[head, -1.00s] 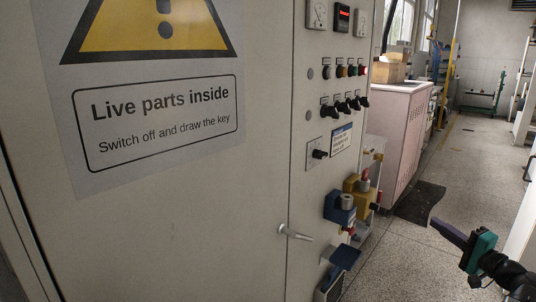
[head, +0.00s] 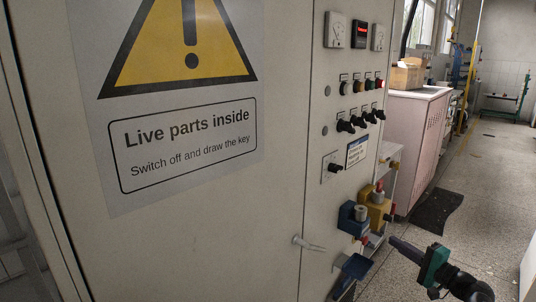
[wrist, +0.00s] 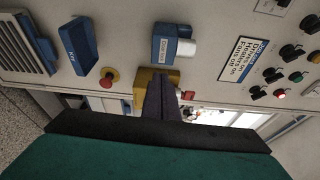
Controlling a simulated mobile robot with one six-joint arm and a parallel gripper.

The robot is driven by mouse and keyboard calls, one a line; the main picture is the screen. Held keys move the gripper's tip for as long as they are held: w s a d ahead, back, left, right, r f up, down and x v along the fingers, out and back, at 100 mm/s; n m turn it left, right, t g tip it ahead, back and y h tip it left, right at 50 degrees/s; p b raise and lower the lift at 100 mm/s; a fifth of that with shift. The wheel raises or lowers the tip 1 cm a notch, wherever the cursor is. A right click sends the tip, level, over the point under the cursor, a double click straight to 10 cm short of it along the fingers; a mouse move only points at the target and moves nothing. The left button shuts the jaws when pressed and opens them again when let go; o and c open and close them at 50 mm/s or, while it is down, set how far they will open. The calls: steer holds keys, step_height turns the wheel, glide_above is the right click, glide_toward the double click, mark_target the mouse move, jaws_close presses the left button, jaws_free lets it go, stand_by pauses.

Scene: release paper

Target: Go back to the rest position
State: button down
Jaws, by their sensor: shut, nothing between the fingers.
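My gripper (head: 394,242) is at the lower right of the head view, beside the right side of the grey cabinet (head: 225,235). Its dark fingers are together with nothing held between them. In the wrist view the shut fingers (wrist: 164,98) point up the picture towards the cabinet front and cover part of a yellow block (wrist: 146,82). I cannot tell how far apart the fingers and the block are. The yellow block also shows in the head view (head: 377,212), next to a blue box (head: 350,220).
A blue tray (head: 355,267) and a door handle (head: 308,245) stick out from the cabinet. The wrist view shows a red button (wrist: 109,77). A pink cabinet (head: 411,145) and a dark floor mat (head: 436,211) are beyond. The floor (head: 490,190) at the right is open.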

steer(key=w+a+f+n+g+y+p, duration=0.1)
steer(key=a+f+g+p, duration=0.2)
steer(key=a+f, duration=0.6)
steer(key=s+a+f+n+g+p, duration=0.1)
steer(key=s+a+f+g+p, duration=0.15)
steer(key=s+a+f, duration=0.45)
steer(key=s+a+f+n+g+p, duration=0.15)
steer(key=a+f+g, duration=0.3)
steer(key=a, duration=0.45)
steer(key=s+a+f+n+g+p, duration=0.2)
steer(key=s+a+f+g, duration=0.1)
steer(key=s+a+f, duration=0.4)
steer(key=s+a+f+n+g+h+p, duration=0.25)
steer(key=s+f, duration=0.25)
steer(key=s, duration=0.4)
steer(key=s+a+f+n+g+h+p, duration=0.1)
steer(key=s+f+n+g, duration=0.1)
steer(key=s+f+g, duration=0.45)
steer(key=s+d+f+n+t+h, duration=0.1)
steer(key=s+d+n+h, duration=0.1)
steer(key=s+d+h, duration=0.4)
steer(key=shift+s+d+f+n, duration=0.15)
steer(key=shift+s+d+n, duration=0.25)
steer(key=shift+s+d, duration=1.55)
steer(key=shift+w+d, duration=0.35)
steer(key=shift+w, duration=0.05)
